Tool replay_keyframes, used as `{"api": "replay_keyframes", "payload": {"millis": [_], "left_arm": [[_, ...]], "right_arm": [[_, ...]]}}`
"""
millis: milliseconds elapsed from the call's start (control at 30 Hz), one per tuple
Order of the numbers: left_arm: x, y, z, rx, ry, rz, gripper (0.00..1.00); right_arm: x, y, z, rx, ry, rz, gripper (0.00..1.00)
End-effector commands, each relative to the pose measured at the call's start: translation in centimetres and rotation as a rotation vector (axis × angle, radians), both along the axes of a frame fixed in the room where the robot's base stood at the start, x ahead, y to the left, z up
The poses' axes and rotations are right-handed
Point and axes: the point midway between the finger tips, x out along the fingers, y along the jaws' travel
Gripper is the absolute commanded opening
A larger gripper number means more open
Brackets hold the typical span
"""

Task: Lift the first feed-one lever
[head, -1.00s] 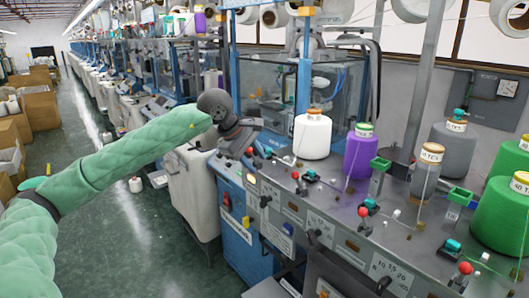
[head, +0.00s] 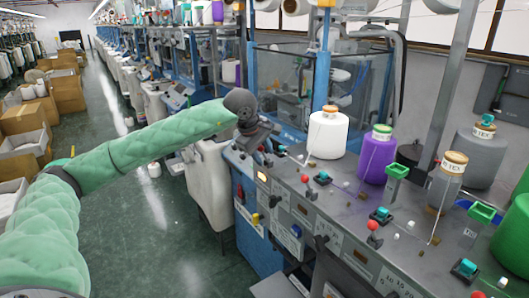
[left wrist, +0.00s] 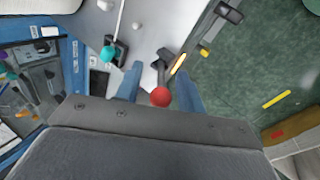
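My left gripper (left wrist: 159,86) is open in the left wrist view, with its two blue fingers apart. A lever with a red ball knob (left wrist: 160,97) shows between them, with a small gap on either side; its dark stem runs up the picture from the knob. In the head view my left gripper (head: 268,142) is at the near left end of the machine's panel, and its fingertips are too small to make out. Further levers with red knobs stand along the panel, one here (head: 305,179) and another closer (head: 373,225). My right gripper is not in view.
A teal knob (left wrist: 107,54) stands beside the lever in the left wrist view. White (head: 327,134) and purple (head: 377,158) yarn cones stand behind the levers. Green clips (head: 397,171) rise from the panel.

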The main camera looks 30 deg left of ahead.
Motion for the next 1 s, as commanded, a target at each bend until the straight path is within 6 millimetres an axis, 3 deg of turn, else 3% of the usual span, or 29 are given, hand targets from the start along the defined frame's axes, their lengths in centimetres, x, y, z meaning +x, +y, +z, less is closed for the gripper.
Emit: {"api": "replay_keyframes", "payload": {"millis": [500,700,1000], "left_arm": [[0.54,-0.12,-1.20,0.000,0.000,0.000,0.39],[0.53,-0.12,-1.19,0.000,0.000,0.000,0.02],[0.68,-0.18,-1.08,0.008,0.021,0.000,0.00]], "right_arm": [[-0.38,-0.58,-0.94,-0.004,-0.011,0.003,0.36],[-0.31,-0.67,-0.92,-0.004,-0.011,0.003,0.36],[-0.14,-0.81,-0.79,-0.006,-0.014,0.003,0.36]]}}
